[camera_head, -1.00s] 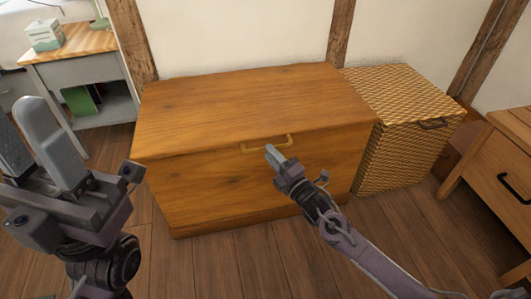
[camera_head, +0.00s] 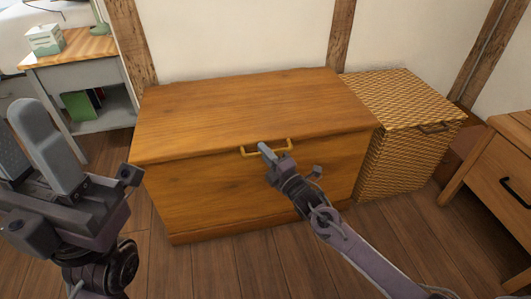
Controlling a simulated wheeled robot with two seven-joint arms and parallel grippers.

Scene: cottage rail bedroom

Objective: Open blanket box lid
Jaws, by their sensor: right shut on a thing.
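The blanket box (camera_head: 200,203) is a large orange-brown wooden chest against the wall. Its lid (camera_head: 240,108) lies flat and looks closed. A brass bar handle (camera_head: 250,153) is at the middle of the lid's front edge. My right gripper (camera_head: 266,149) is at this handle and shut on it, covering part of the bar; its fingers overlap in this view. My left gripper (camera_head: 28,150) is raised at the left edge of the picture, away from the box, with its fingers apart and nothing between them.
A woven wicker basket (camera_head: 390,155) stands close against the box's right side. A wooden drawer unit (camera_head: 500,175) is at the far right. A grey side table (camera_head: 75,52) with a tissue box (camera_head: 45,40) stands at the left. The wood floor (camera_head: 225,270) in front is clear.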

